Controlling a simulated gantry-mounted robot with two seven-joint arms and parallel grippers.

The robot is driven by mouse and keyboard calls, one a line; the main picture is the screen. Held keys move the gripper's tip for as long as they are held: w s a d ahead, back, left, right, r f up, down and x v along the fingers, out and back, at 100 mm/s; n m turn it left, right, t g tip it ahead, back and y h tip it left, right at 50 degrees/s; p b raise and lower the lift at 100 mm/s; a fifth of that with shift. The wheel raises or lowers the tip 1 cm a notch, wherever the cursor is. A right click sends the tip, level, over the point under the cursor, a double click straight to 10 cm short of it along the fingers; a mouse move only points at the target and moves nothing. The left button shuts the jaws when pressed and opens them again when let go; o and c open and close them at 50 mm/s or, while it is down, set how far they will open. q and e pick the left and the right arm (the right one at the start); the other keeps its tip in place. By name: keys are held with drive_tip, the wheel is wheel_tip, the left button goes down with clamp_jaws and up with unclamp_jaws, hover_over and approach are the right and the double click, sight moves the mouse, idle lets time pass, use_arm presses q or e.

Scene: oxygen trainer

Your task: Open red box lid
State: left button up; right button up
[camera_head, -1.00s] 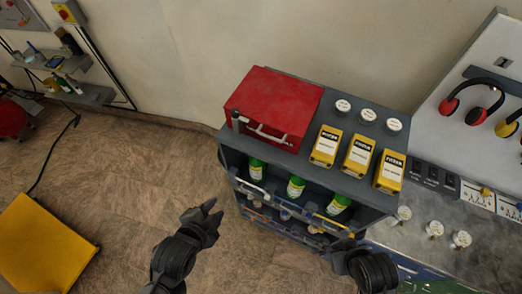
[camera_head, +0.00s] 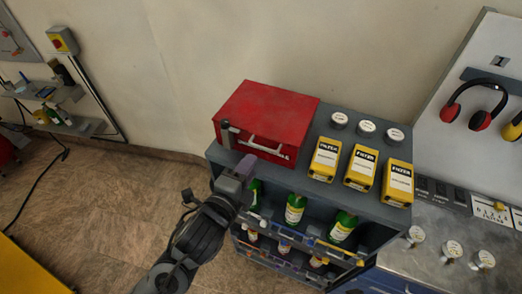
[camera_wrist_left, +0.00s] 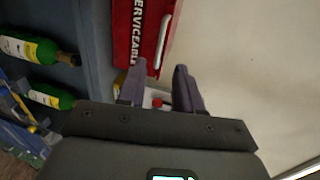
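The red box (camera_head: 268,115) sits on the left part of the dark shelf unit's top, its lid closed. A pale handle (camera_head: 265,147) is on its front face. In the left wrist view the red box (camera_wrist_left: 145,30) shows at the top, with "SERVICEABLE" lettering and the handle (camera_wrist_left: 162,42). My left gripper (camera_head: 243,168) is just in front of the box's lower left front, near the shelf edge. In the left wrist view its two fingers (camera_wrist_left: 158,88) are apart with nothing held between them. I cannot tell whether it touches the box. My right gripper is not in view.
Yellow filter boxes (camera_head: 360,167) and white-topped round items (camera_head: 366,128) stand right of the red box. A short dark post (camera_head: 227,134) rises at its front left corner. Green bottles (camera_head: 295,208) fill the shelf below. A wall stands behind.

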sight(263, 148)
use_arm(q)
drive_tip(key=p+x, duration=0.1)
drive_tip(key=x, duration=0.7)
drive_tip(key=shift+s, duration=0.1)
clamp_jaws()
idle(1.3)
